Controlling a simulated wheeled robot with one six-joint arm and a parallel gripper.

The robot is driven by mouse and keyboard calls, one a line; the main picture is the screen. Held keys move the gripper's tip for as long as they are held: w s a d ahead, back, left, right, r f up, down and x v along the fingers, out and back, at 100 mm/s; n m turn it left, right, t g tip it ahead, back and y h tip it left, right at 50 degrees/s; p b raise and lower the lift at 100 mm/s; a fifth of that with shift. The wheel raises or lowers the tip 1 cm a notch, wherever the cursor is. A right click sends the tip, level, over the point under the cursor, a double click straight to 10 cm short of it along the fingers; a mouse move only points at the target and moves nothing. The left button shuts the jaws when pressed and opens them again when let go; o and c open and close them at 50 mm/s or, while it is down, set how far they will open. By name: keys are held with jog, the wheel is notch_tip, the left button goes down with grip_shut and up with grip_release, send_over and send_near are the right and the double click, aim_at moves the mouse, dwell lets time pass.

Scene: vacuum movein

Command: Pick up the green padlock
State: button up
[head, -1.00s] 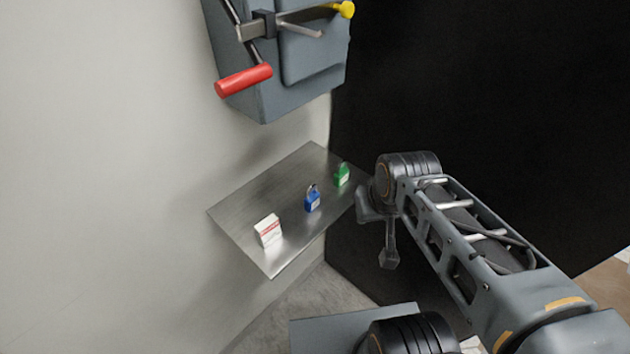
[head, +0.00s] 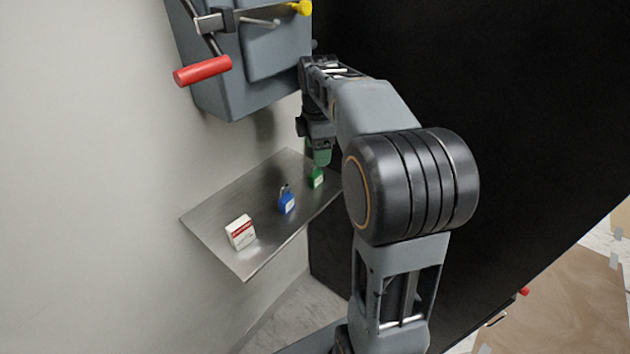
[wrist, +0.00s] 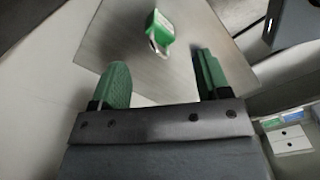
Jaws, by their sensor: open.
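The green padlock (head: 316,179) stands near the far right end of the metal shelf. It also shows in the wrist view (wrist: 163,27) at the top, with its shackle pointing toward my gripper. My gripper (wrist: 160,70) is open and empty; its two green fingers lie to either side of the padlock's line, with the padlock beyond the fingertips. In the head view my gripper (head: 321,158) points down just above the padlock, and partly covers its top.
A blue padlock (head: 286,204) and a white box with a red stripe (head: 240,233) stand on the metal shelf (head: 215,217), left of the green padlock. A grey wall-mounted unit with a red handle (head: 202,71) hangs above. A dark panel (head: 540,120) stands at the right.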

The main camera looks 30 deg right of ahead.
aim_at(319, 171)
jog(key=shift+w+d+f+n, duration=0.1)
jog(key=shift+d+f+n, duration=0.05)
jog(key=shift+f, duration=0.25)
jog(key=shift+w+d+f+n, duration=0.1)
jog(key=shift+f+n, duration=0.05)
jog(key=shift+f, duration=0.2)
jog(key=shift+s+f, duration=0.15)
jog(key=shift+f, duration=2.9)
grip_shut()
jog(key=shift+r, duration=0.1)
